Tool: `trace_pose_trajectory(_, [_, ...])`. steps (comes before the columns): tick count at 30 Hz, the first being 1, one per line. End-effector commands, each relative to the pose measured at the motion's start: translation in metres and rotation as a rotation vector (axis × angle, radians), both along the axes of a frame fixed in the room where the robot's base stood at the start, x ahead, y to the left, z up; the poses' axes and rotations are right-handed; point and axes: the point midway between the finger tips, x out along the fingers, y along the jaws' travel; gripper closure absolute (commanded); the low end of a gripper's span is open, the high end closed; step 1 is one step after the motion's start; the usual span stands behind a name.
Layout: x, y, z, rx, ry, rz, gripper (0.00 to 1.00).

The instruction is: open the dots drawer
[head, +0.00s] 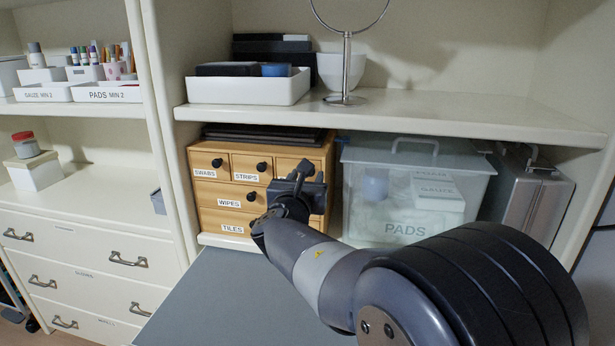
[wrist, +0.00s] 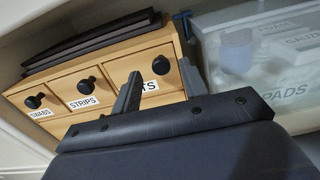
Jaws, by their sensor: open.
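A small wooden drawer cabinet (head: 222,187) stands in the shelf bay. Its top row has three drawers with black round knobs. The top right drawer (wrist: 131,67) has a label ending in "TS", with its start hidden by a finger. It appears shut, and its knob (wrist: 160,65) shows in the wrist view. My gripper (head: 300,178) is in front of that drawer and hides much of it in the head view. In the wrist view my gripper (wrist: 160,76) is open, with one finger on each side of the knob in the picture. I cannot tell whether they touch it.
SWABS (head: 206,163) and STRIPS (head: 247,167) drawers are to the left, WIPES (head: 226,194) and TILES (head: 226,219) below. A clear PADS bin (head: 400,213) stands right of the cabinet, then a grey case (head: 524,205). A shelf board (head: 400,118) runs above. A grey surface (head: 220,295) lies in front.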

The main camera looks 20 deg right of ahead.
Motion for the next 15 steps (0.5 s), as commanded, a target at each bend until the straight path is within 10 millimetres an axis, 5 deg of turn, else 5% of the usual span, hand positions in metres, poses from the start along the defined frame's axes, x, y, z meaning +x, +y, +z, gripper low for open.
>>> trace_pose_trajectory(15, [0.015, -0.010, 0.000, 0.001, -0.001, 0.000, 0.60])
